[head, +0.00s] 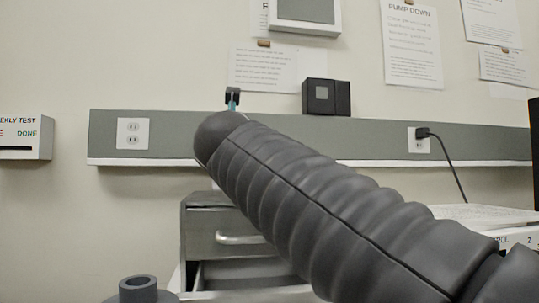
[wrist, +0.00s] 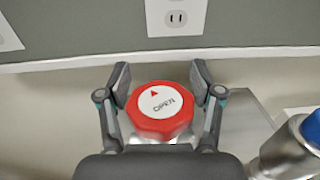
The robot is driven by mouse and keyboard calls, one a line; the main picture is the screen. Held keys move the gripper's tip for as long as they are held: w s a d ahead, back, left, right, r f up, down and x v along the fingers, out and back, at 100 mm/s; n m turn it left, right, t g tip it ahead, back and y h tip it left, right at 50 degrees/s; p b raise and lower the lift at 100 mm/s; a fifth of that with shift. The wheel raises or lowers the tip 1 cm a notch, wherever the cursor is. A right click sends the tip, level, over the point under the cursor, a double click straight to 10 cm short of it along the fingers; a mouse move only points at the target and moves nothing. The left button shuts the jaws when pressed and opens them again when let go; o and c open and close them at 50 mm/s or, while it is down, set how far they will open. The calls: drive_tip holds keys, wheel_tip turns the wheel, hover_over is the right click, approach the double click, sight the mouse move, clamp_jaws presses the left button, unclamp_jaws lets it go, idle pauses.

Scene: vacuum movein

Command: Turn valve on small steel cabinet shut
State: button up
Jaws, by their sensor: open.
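The valve is a red knob (wrist: 160,120) with a white face in the wrist view. The face carries a small red arrow near its upper left and upside-down lettering that seems to read OPEN. My gripper (wrist: 159,78) is open, with one finger on each side of the knob. The left finger is very close to the rim, and I cannot tell if it touches. In the head view, a small part of my gripper (head: 232,97) shows above my arm. The small steel cabinet (head: 200,225) stands below, partly covered by my arm, which hides the valve there.
A metal cylinder with a blue top (wrist: 296,145) stands right of the gripper in the wrist view. A grey wall rail (head: 170,137) with outlets runs behind. A drawer (head: 245,272) below the cabinet front looks open. A grey round fitting (head: 138,288) is at lower left.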

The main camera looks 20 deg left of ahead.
drive_tip(key=c, duration=1)
drive_tip(key=shift+o, duration=0.2)
drive_tip(key=shift+w+d+f+m+t+h+p, duration=0.15)
drive_tip(key=shift+m+t+h+p, duration=0.3)
drive_tip(key=shift+m+h, duration=0.6)
drive_tip(key=shift+d+m+t+h+p, duration=0.15)
drive_tip(key=shift+m+t+h+p, duration=0.35)
drive_tip(key=shift+h, duration=0.95)
drive_tip(key=shift+d+m+h+p, duration=0.15)
drive_tip(key=shift+m+h+p, duration=0.2)
drive_tip(key=shift+m+h, duration=0.6)
drive_tip(key=shift+d+m+h+p, duration=0.15)
drive_tip(key=shift+m+h+p, duration=0.35)
drive_tip(key=shift+h, duration=0.75)
idle(0.7)
drive_tip(key=o, duration=0.9)
drive_tip(key=shift+o, duration=0.3)
drive_tip(key=shift+s+a, duration=0.1)
drive_tip(key=shift+s, duration=0.1)
drive_tip(key=shift+w, duration=0.1)
